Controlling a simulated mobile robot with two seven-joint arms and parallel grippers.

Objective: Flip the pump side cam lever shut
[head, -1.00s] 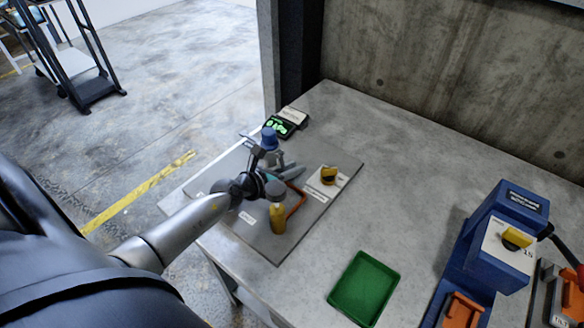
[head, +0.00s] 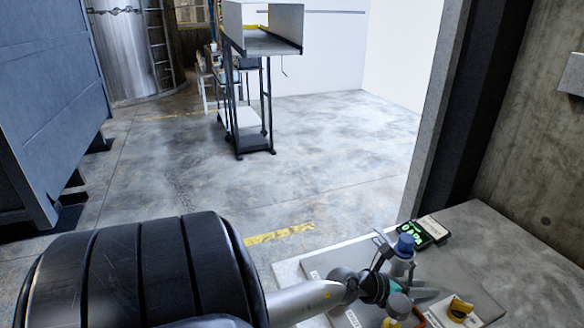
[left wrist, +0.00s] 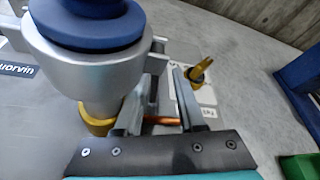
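A silver coupling body with a blue cap (head: 405,245) stands on the grey plate at the lower right of the head view. It fills the left of the left wrist view (left wrist: 85,65), with a brass-coloured ring at its base. A grey lever-like arm (left wrist: 154,66) is at its right side; whether this is the pump side cam lever, and its exact angle, I cannot tell. My left gripper (left wrist: 160,82) has its two grey fingers apart, pointing forward just right of the coupling. In the head view my left gripper (head: 424,293) is beside the coupling. My right gripper is not in view.
A yellow-handled valve (head: 459,308) sits on the plate, also in the left wrist view (left wrist: 200,70). A device with a green display (head: 411,236) lies behind the coupling. A concrete wall (head: 540,190) is at the right. A wheeled rack (head: 245,125) stands on open floor.

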